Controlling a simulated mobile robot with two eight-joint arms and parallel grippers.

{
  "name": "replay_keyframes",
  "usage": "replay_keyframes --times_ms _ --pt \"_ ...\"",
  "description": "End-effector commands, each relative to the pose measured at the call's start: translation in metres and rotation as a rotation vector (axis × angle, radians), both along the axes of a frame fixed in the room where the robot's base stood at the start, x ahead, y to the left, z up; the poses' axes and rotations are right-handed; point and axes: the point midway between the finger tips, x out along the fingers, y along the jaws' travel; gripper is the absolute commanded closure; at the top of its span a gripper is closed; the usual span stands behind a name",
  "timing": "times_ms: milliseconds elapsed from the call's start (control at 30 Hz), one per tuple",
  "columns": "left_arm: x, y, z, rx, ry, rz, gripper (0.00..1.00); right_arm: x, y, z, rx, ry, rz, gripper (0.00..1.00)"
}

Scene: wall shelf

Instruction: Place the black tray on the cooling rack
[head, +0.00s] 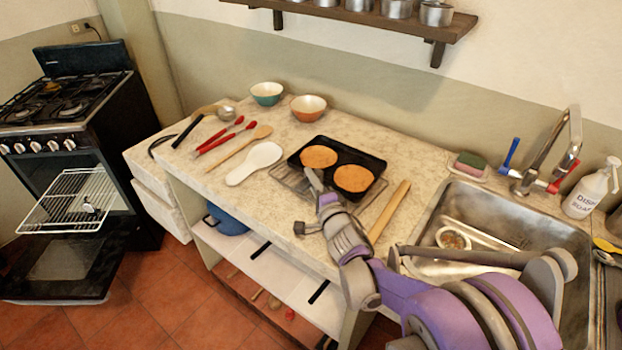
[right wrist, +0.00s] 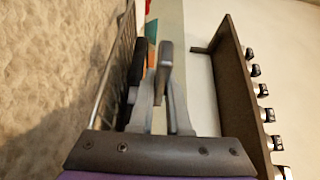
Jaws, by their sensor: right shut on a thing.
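The black tray (head: 336,163) holds two round orange-brown items (head: 319,157) side by side, on the counter's middle. The wire cooling rack (head: 286,180) is under the tray, its left and front edges showing. My right gripper (head: 318,184) is shut on the tray's front edge. In the right wrist view, the fingers (right wrist: 155,85) are around the dark tray edge (right wrist: 139,62), with the rack's wires (right wrist: 118,65) close to it. Whether the tray touches the rack is not clear. My left gripper is out of view.
A white spoon rest (head: 255,163) lies just left of the rack, and a wooden rolling pin (head: 389,211) lies to its right. Two bowls (head: 308,108) stand behind. The sink (head: 480,222) is at right. A wall shelf (head: 370,14) with metal pots hangs above.

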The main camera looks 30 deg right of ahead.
Motion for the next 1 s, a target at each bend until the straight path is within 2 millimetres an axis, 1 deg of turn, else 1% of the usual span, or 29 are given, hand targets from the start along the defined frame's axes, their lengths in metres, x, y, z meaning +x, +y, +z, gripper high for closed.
replay_keyframes --times_ms 100,133,267,300,533,667,767,1000 --pt "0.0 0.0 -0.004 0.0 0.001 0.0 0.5 0.0 0.0 -0.004 -0.001 0.0 0.001 1.0" --pt "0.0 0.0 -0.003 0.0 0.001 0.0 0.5 0.0 0.0 -0.003 0.0 0.0 0.0 0.82" --pt "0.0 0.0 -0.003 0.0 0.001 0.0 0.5 0.0 0.0 -0.003 0.0 0.0 0.0 0.58" --pt "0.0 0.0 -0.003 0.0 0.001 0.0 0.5 0.0 0.0 -0.003 0.0 0.0 0.0 0.55" --pt "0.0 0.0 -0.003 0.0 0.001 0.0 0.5 0.0 0.0 -0.002 0.0 0.0 0.0 0.55" --pt "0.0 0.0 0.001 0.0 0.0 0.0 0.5 -0.001 0.0 0.002 0.0 0.0 0.0 0.55" --pt "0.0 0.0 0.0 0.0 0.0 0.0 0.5 -0.016 0.003 0.001 -0.001 0.0 0.0 0.55" --pt "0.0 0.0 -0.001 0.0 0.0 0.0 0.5 -0.068 0.012 0.0 -0.001 -0.001 -0.001 0.55"
